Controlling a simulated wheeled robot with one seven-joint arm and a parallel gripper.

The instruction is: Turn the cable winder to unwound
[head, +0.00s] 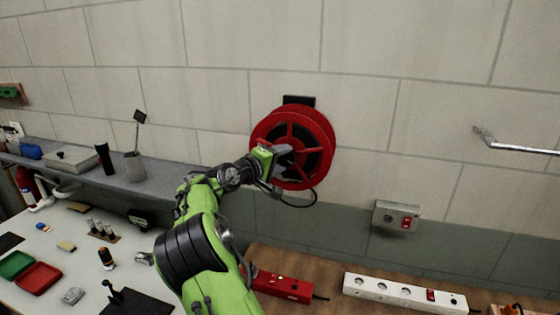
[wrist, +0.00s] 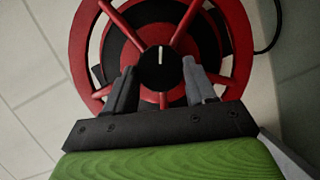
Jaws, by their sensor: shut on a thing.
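The cable winder (head: 317,127) is a red spoked reel on a dark bracket on the block wall, with a black cable hanging below it. It fills the upper part of the wrist view (wrist: 240,50), where its black hub with a pale mark shows. My gripper (head: 283,152) is at the reel's lower left face.
A wall socket box (head: 397,217) with a red switch is right of the reel, and a metal bar (head: 510,145) juts in farther right. Below are a white power strip (head: 400,293) and a red one (head: 283,287). A grey shelf (head: 165,182) with a pot runs left.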

